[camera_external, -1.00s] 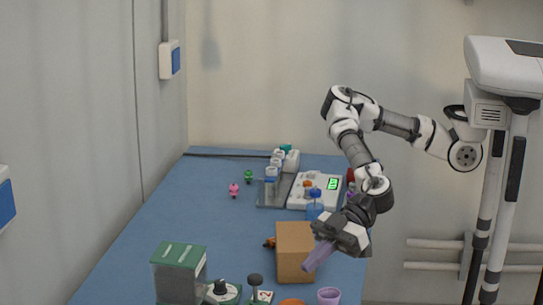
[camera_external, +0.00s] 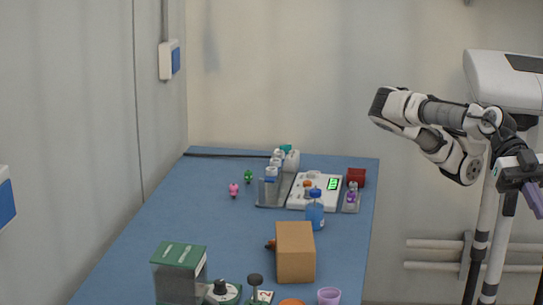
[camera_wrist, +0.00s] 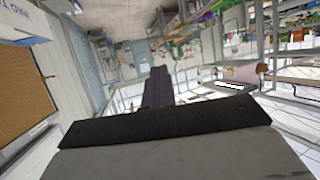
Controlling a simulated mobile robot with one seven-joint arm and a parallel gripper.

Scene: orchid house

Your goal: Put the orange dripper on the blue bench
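A small orange object (camera_external: 307,185), which looks like the orange dripper, stands on the white scale (camera_external: 322,205) with a lit green display, toward the far right of the bench. It is too small to make out its shape. The blue bench (camera_external: 180,235) runs along the left wall. My gripper (camera_external: 535,203) is off to the right of the bench, well away from the orange object, at the picture's right edge. Its purple fingers (camera_wrist: 157,88) appear together in the wrist view, with nothing seen between them. The orange object is not made out in the wrist view.
Pink (camera_external: 234,190) and green (camera_external: 248,176) small figures stand left of the scale. A blue bottle (camera_external: 315,212), cardboard box (camera_external: 295,252), purple cup (camera_external: 328,296) and green-lidded container (camera_external: 180,272) stand nearer. The bench's middle left is clear.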

